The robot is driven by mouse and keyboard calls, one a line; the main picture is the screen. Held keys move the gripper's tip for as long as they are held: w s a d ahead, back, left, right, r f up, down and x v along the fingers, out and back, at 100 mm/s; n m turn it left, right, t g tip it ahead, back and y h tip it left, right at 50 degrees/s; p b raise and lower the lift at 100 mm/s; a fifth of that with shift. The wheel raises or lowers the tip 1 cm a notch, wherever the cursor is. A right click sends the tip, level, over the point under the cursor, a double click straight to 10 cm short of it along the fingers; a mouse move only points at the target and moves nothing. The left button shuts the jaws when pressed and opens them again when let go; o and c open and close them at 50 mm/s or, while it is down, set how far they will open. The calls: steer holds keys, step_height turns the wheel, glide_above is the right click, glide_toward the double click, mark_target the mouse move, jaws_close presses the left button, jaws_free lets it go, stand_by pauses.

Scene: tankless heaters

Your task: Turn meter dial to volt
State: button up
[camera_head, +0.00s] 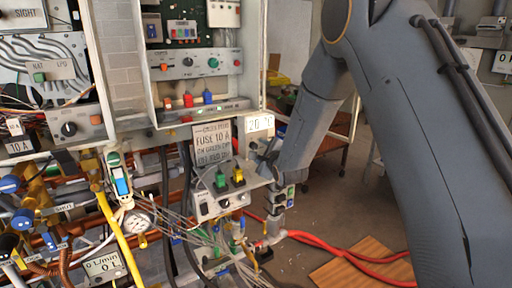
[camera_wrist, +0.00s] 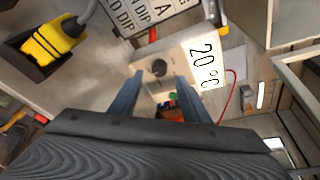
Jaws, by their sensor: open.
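A beige box with a "20 °C" display (camera_wrist: 207,65) is ahead of my gripper in the wrist view. A small dark round dial (camera_wrist: 159,68) sits on its face, beside the display. I cannot read any volt mark there. My gripper (camera_wrist: 158,84) is open, with its two blue-grey fingers on either side of the dial in the picture; I cannot tell whether they touch it. In the head view the same display (camera_head: 259,124) shows, with my gripper (camera_head: 264,158) just below it. The dial is not clear in that view.
A panel with green and yellow plugs (camera_head: 219,203) sits just below left of my gripper; the yellow plug (camera_wrist: 54,42) also shows in the wrist view. A "FUSE 10 A" sign (camera_head: 212,144) is to the left. Red hoses (camera_head: 340,249) lie on the floor.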

mark_target(254, 147)
steer(key=shift+p+x, duration=0.8)
steer(key=shift+x, duration=1.9)
steer(key=c, duration=1.1)
steer(key=shift+o, duration=0.4)
steer(key=shift+f, duration=0.1)
